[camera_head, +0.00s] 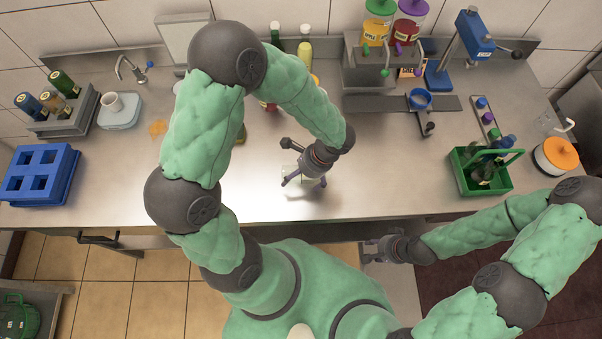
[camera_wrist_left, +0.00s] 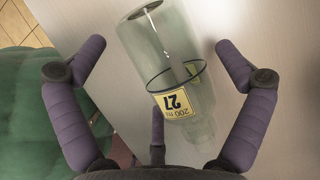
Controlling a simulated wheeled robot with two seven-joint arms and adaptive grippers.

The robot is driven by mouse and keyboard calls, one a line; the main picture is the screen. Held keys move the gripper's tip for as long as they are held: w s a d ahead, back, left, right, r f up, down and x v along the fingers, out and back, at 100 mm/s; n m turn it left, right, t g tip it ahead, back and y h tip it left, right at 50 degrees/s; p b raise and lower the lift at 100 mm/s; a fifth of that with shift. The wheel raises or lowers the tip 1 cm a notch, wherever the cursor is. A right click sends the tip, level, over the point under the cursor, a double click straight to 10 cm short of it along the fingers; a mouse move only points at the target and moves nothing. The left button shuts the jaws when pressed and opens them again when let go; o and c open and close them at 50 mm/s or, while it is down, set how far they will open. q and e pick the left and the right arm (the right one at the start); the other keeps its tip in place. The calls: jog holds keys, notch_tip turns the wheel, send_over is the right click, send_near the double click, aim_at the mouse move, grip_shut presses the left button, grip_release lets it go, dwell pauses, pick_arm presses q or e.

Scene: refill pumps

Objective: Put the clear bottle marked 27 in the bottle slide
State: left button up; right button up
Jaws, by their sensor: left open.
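The clear bottle marked 27 (camera_wrist_left: 165,75) has a yellow label and a dark band. In the left wrist view it lies between the spread purple fingers of my left gripper (camera_wrist_left: 155,80), with gaps on both sides. In the head view my left gripper (camera_head: 305,180) is open, low over the front middle of the counter; the bottle is mostly hidden there, a pale bit (camera_head: 290,171) showing beside the fingers. I cannot tell if it stands. My right gripper (camera_head: 372,249) is in front of the counter edge, its fingers unclear. A grey sloped rack (camera_head: 78,122) with several bottles, possibly the slide, is at left.
A blue crate (camera_head: 38,176) with square holes sits at far left. A green carrier (camera_head: 482,172) with bottles and an orange-lidded pot (camera_head: 556,154) are at right. The counter (camera_head: 390,185) between is clear.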

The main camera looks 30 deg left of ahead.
pick_arm(q)
jog(key=shift+c, duration=0.3)
jog(key=c, duration=1.3)
jog(key=shift+r, duration=0.1)
